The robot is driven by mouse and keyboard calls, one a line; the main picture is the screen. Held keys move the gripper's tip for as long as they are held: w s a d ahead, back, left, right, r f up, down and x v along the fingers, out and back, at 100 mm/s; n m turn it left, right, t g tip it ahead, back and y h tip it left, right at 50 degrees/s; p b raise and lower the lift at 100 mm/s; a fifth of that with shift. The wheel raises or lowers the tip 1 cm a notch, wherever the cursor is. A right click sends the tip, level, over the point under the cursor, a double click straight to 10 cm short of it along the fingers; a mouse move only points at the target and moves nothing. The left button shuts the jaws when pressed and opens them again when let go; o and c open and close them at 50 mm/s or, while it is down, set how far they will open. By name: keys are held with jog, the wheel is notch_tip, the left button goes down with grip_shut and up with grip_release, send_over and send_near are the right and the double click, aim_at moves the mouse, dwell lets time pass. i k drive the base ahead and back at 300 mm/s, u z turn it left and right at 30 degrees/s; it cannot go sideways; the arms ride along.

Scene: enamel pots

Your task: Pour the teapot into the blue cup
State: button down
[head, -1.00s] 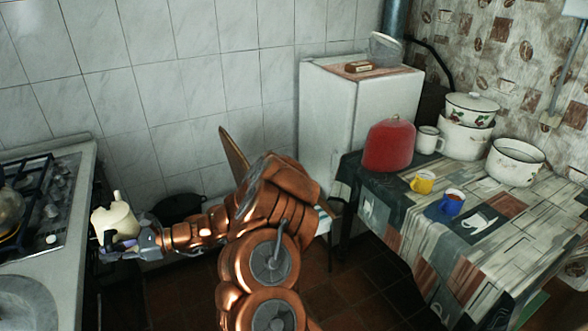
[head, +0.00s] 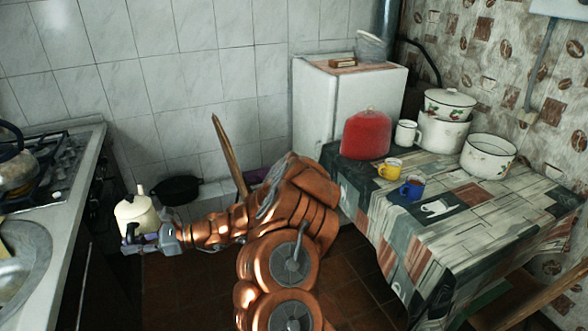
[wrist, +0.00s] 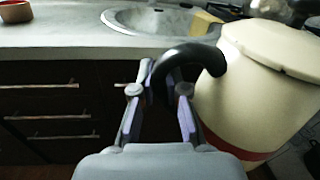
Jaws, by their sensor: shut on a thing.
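The cream teapot (head: 137,214) is held at the left, beside the stove counter and off the table. My gripper (head: 143,243) is shut on its dark handle; the wrist view shows the black curved handle (wrist: 190,56) between the fingers (wrist: 160,100). The cream teapot body (wrist: 255,90), with a red band low down, fills the right of that view. The teapot looks roughly upright in the head view. The blue cup (head: 412,188) stands on the table at the right, far from my gripper. Its contents are hard to make out.
A yellow cup (head: 390,169) stands close behind the blue cup. A red cosy-like object (head: 366,135), a white mug (head: 406,133) and white enamel pots (head: 488,156) stand farther back on the cloth-covered table (head: 450,240). A stove and sink counter (head: 70,215) lies left. Floor is open between.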

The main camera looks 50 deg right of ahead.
aim_at(414, 186)
jog(key=k, duration=1.9)
jog(key=z, duration=0.9)
jog(key=i, duration=1.65)
jog(key=u, duration=0.05)
